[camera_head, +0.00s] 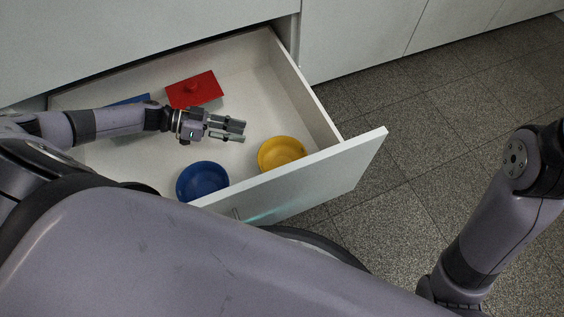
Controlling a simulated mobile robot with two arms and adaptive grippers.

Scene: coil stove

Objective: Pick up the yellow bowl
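The yellow bowl (282,153) sits upright in the open drawer, close to its front panel and toward the right. My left gripper (242,130) is above the drawer, up and to the left of the yellow bowl, and apart from it. Its fingers point right, with a narrow gap between them, and nothing shows in them. My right arm is at the right edge of the picture, over the floor; its gripper is out of the picture.
A blue bowl (203,181) stands left of the yellow one. A red lidded item (194,90) and a partly hidden blue item (130,101) lie further back in the drawer (335,165). The drawer walls surround them. Tiled floor (400,130) lies clear at right.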

